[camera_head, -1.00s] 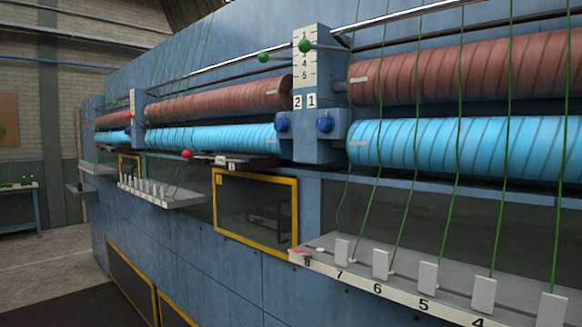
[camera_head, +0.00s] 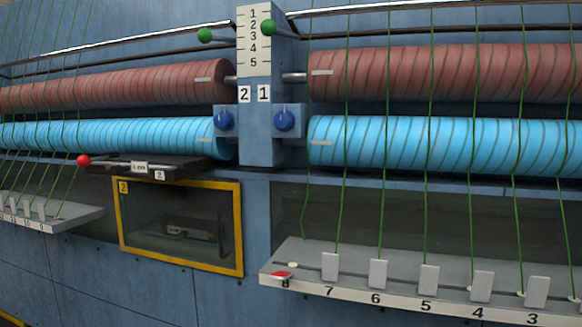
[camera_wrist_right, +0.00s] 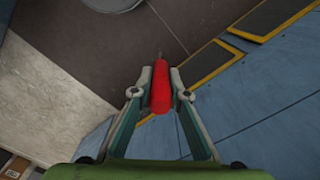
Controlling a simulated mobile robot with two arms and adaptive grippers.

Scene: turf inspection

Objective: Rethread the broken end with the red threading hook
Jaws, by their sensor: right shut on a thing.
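My right gripper (camera_wrist_right: 160,77) is shut on the red threading hook (camera_wrist_right: 160,92) in the wrist view. The red handle lies between the two fingers and points away from the camera; a thin grey tip shows faintly beyond it. In the head view a green thread (camera_head: 305,210) hangs at the left of the right section and its lower end stops above position 8. My left gripper is not in view, and neither arm shows in the head view.
Blue rollers (camera_head: 440,142) and brown rollers (camera_head: 440,73) run across the machine, with several upright green threads in front. A yellow-framed window (camera_head: 180,225) sits left of the ledge. A red-knobbed lever (camera_head: 83,160) sticks out above it. In the wrist view grey floor (camera_wrist_right: 75,60) lies beside blue panels.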

